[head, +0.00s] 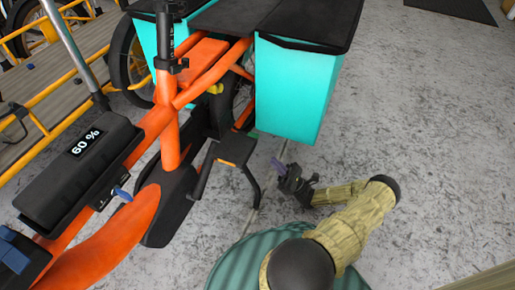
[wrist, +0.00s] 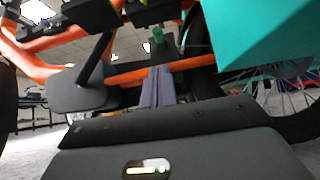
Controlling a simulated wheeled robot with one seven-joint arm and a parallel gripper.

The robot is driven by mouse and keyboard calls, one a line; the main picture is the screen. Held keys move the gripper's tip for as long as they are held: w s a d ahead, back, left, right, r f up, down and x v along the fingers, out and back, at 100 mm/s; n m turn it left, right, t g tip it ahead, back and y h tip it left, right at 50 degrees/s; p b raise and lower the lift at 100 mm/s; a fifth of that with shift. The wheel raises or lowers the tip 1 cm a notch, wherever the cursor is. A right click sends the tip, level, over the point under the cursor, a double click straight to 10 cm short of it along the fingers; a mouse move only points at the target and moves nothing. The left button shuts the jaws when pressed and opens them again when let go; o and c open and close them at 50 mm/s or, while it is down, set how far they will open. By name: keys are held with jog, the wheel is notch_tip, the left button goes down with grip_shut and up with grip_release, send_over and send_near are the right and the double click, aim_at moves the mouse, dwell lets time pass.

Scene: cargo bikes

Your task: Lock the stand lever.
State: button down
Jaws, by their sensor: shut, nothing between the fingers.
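The orange cargo bike (head: 167,125) stands at the left of the head view. A small green tip (head: 254,134) shows low beside its rear wheel, partly hidden by the teal box; I take it for the end of the stand lever. In the wrist view a green tip (wrist: 158,36) stands on a black part, just beyond my fingers. My gripper (head: 277,164) is low beside the bike, below and right of the green tip. Its two purple-grey fingers (wrist: 158,72) are together and empty, pointing towards the green tip. They look apart from it; the exact gap cannot be told.
A black plate on bent black legs (head: 235,150) lies left of my gripper, close by. The teal box (head: 297,95) overhangs just above. A battery (head: 80,165) reading 60 % sits on the frame. Grey floor (head: 430,130) is free to the right.

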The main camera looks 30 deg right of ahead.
jog(key=shift+r, duration=0.1)
jog(key=p+x, duration=0.5)
jog(key=x, duration=0.5)
jog(key=shift+s+d+r+p, duration=0.1)
jog(key=shift+r+p, duration=0.15)
jog(key=shift+p, duration=0.15)
